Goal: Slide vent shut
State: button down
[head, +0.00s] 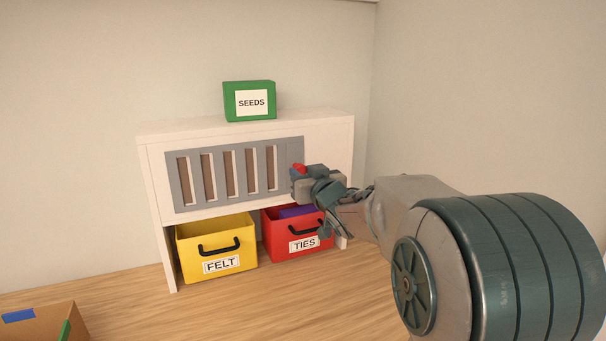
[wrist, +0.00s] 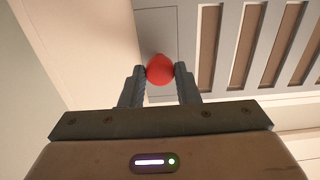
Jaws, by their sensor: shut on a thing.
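The vent is a grey slotted plate (head: 236,172) set in the upper front of a white cabinet. Brown shows in the left part of each slot in the head view, with a pale strip beside it. The slots also show at the upper right of the wrist view (wrist: 252,45). A red knob (wrist: 160,69) sits at the vent's right end and shows in the head view (head: 299,168). My gripper (wrist: 160,72) is shut on the red knob, one finger on each side. In the head view my gripper (head: 298,182) hides part of the plate's right end.
A green SEEDS box (head: 250,88) stands on top of the white cabinet (head: 330,133). A yellow FELT bin (head: 190,252) and a red TIES bin (head: 283,246) stand below the vent. A cardboard box (head: 38,328) is at the lower left. The wood surface between is clear.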

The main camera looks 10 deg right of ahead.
jog(key=d, duration=0.2)
jog(key=shift+w+d+p, duration=0.25)
jog(key=shift+d+p, duration=0.05)
jog(key=c, duration=1.1)
grip_release()
jog(key=shift+d, duration=0.1)
jog(key=shift+c, duration=0.2)
jog(key=shift+o, duration=0.3)
jog(key=shift+d, duration=0.15)
jog(key=s+d+b, duration=0.1)
jog(key=s+d, duration=0.1)
jog(key=s, duration=1.1)
jog(key=shift+s+d, duration=0.2)
jog(key=shift+s, duration=0.05)
